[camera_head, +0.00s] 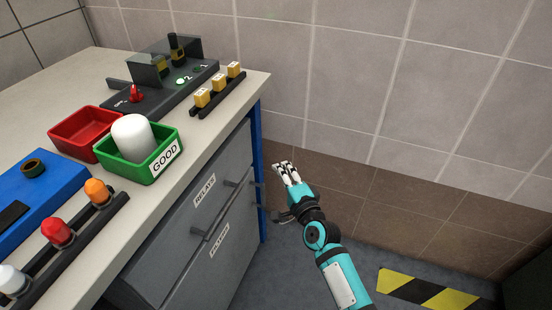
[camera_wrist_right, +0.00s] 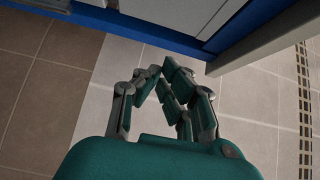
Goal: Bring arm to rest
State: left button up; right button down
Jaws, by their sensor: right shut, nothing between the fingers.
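My right gripper (camera_head: 284,170) is in the head view, to the right of the bench's drawer front. It is at the end of my teal and black arm and holds nothing. In the right wrist view the right gripper (camera_wrist_right: 164,72) shows its fingers closed together at the tips, with tiled surface behind them. It appears apart from the drawers and handles. My left gripper is in neither view.
The workbench (camera_head: 226,100) carries a green bin (camera_head: 135,170) marked GOOD with a white cylinder (camera_head: 133,138), a red bin (camera_head: 72,141) and a dark fixture (camera_head: 150,100). Drawers (camera_head: 190,225) with protruding handles face my arm. A tiled wall (camera_head: 350,60) stands behind.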

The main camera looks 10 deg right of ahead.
jog(key=s+d+f+n+g+h, duration=0.1)
jog(key=s+f+n+g, duration=0.55)
jog(key=s+f, duration=0.75)
jog(key=s+d+f+n+g, duration=0.1)
jog(key=s+f+n+g, duration=0.55)
jog(key=s+f, duration=0.75)
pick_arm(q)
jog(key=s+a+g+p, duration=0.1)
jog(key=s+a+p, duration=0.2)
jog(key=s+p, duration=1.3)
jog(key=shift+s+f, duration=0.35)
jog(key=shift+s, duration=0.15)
pick_arm(e)
jog(key=s+d+f+n+g+h, duration=0.1)
jog(key=s+d+f+n, duration=0.1)
jog(key=s, duration=1)
jog(key=s+d+f+n+g+h, duration=0.1)
jog(key=s+d+f, duration=0.4)
jog(key=s, duration=0.8)
jog(key=shift+s+n+g, duration=0.15)
jog(key=shift+n+g, duration=0.65)
jog(key=shift+n, duration=0.3)
